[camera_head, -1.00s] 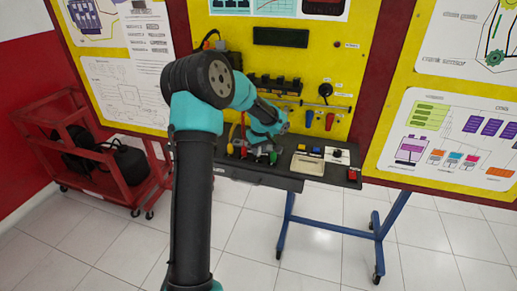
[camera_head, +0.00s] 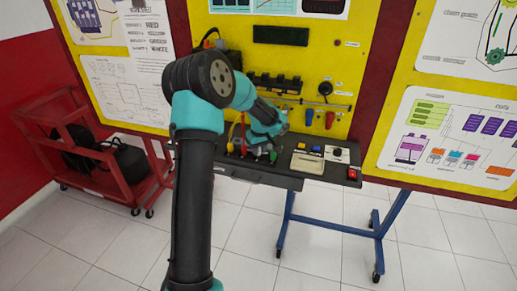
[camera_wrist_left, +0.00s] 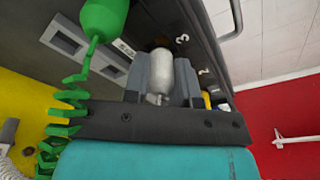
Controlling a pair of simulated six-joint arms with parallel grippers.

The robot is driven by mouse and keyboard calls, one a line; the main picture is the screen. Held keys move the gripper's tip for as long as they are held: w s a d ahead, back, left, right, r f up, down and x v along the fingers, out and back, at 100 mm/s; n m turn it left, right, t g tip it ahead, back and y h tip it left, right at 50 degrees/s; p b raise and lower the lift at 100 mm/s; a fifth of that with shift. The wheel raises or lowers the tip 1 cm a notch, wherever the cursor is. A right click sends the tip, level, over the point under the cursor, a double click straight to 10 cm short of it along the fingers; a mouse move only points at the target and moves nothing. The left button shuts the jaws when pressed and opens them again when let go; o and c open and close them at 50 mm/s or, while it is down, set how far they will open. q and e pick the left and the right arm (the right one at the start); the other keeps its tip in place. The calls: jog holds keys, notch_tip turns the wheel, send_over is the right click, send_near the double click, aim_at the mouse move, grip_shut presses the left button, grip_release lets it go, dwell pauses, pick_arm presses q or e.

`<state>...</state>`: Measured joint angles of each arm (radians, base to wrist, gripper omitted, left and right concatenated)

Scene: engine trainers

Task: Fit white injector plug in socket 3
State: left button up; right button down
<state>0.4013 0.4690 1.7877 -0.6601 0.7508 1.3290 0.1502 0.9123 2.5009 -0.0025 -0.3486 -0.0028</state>
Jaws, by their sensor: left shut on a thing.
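In the left wrist view the white injector plug (camera_wrist_left: 163,78) sits between the two grey fingers of my left gripper (camera_wrist_left: 161,76), which is shut on it. A small brown part shows just beyond the plug's far end; I cannot tell whether it is a socket or whether the plug touches it. The printed number 3 (camera_wrist_left: 183,38) is on the dark surface beside it, with a 2 (camera_wrist_left: 203,71) nearer. In the head view my left gripper (camera_head: 268,146) is low over the bench, and the white plug cannot be made out. My right gripper is not in view.
A green plug (camera_wrist_left: 104,18) with a coiled green cable stands close to the left of my gripper. A yellow plug (camera_wrist_left: 207,100) is to its right. The dark bench (camera_head: 325,178) carries a cream tray (camera_head: 307,163) and a red button (camera_head: 352,173). The yellow panel (camera_head: 345,60) rises behind.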

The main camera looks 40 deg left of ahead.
pick_arm(q)
jog(key=shift+f, duration=0.45)
dwell(0.3)
jog(key=o, duration=0.7)
jog(key=shift+c, duration=0.2)
jog(key=shift+r, duration=0.1)
jog(key=shift+s+d+r, duration=0.1)
jog(key=shift+d+r, duration=0.05)
jog(key=shift+r, duration=1.15)
jog(key=shift+d+r, duration=0.15)
jog(key=shift+r, duration=1.15)
jog(key=shift+r, duration=1.1)
jog(key=shift+o, duration=0.3)
jog(key=o, duration=0.5)
